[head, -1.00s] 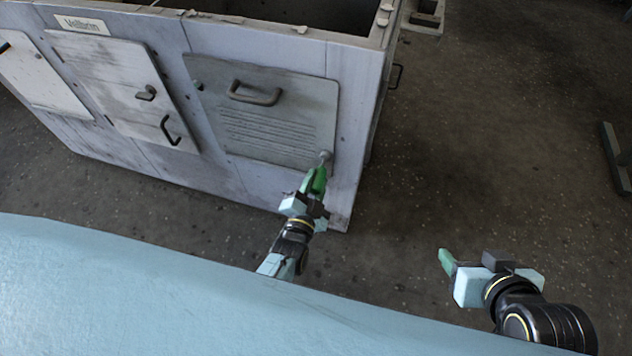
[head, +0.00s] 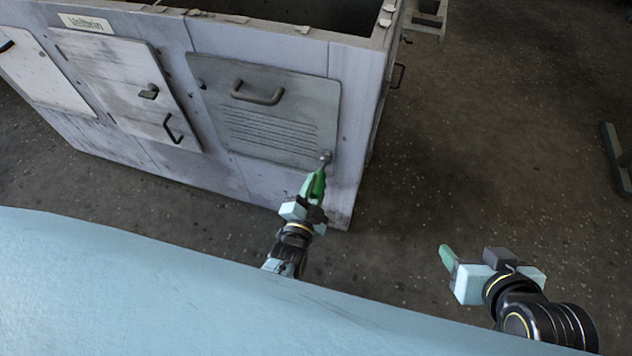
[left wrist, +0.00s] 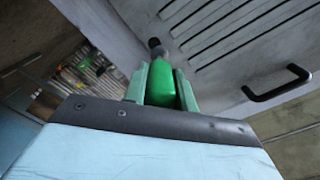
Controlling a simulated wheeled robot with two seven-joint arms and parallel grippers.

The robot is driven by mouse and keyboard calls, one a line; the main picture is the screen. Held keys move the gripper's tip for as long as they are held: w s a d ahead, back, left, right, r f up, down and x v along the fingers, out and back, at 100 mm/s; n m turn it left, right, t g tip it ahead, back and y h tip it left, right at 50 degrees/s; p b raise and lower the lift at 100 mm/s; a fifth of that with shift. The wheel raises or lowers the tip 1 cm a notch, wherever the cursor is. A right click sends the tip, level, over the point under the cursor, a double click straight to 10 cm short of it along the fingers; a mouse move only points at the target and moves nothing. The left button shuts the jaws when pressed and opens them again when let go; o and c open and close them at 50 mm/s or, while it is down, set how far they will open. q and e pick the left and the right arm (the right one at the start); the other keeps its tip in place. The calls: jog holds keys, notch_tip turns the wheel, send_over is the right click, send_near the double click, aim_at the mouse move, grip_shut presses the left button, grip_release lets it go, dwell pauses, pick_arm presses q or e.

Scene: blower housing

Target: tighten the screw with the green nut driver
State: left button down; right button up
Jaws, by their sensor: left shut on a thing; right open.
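My left gripper (head: 313,188) is shut on the green nut driver (head: 319,184), just in front of the blower housing. The driver's grey tip (head: 325,157) is at the lower right corner of the louvred panel (head: 270,125). The screw itself is hidden behind the tip, and I cannot tell whether the two touch. In the left wrist view the green handle (left wrist: 161,88) sits between the pale green fingers, its dark tip pointing to the panel. My right gripper (head: 449,258) is open and empty over the floor at the right.
The grey housing (head: 352,110) fills the upper left, with a handle (head: 257,97) on the louvred panel and another door (head: 120,85) to its left. A dark metal stand (head: 617,160) is at the right edge.

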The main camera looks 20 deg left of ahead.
pick_arm(q)
jog(key=s+p, duration=0.3)
jog(key=s, duration=0.8)
jog(key=shift+s+a, duration=0.2)
jog(key=shift+s, duration=0.05)
